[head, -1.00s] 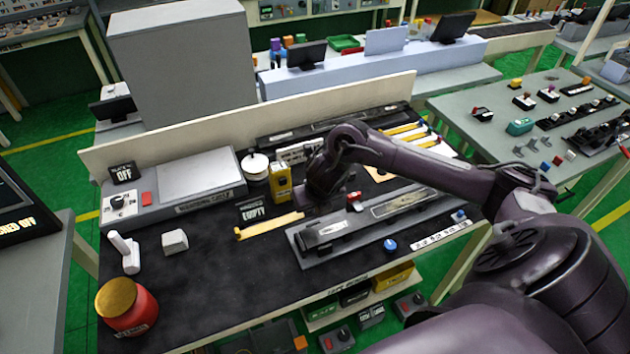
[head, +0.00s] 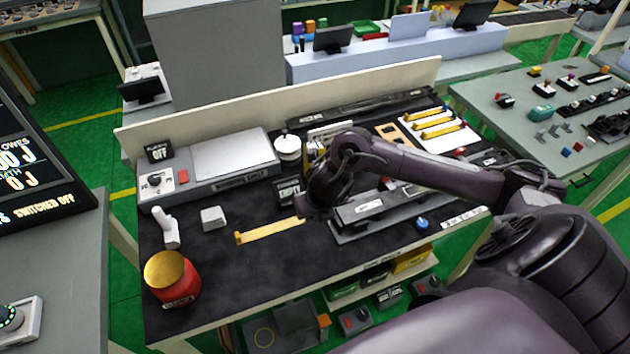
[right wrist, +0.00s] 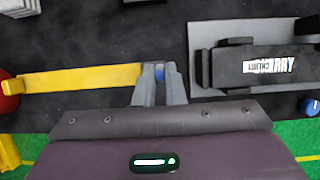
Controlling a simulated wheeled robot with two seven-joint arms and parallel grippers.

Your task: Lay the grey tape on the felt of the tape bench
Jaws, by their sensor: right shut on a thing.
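My right gripper (right wrist: 158,82) is shut on the right end of a long flat yellow strip (right wrist: 85,79); a small grey and blue piece shows between the fingertips. In the head view the strip (head: 268,232) reaches left from the gripper over the dark felt-like top (head: 270,270) of the bench; whether it touches is unclear. A pale grey block (head: 213,218) sits left of the strip; I cannot tell whether it is a tape. No other thing is clearly a grey tape. My left gripper is out of view.
A red jar (head: 178,285) and a white upright handle (head: 170,232) stand at left. More yellow strips (head: 435,122) lie at back right. The front middle is clear.

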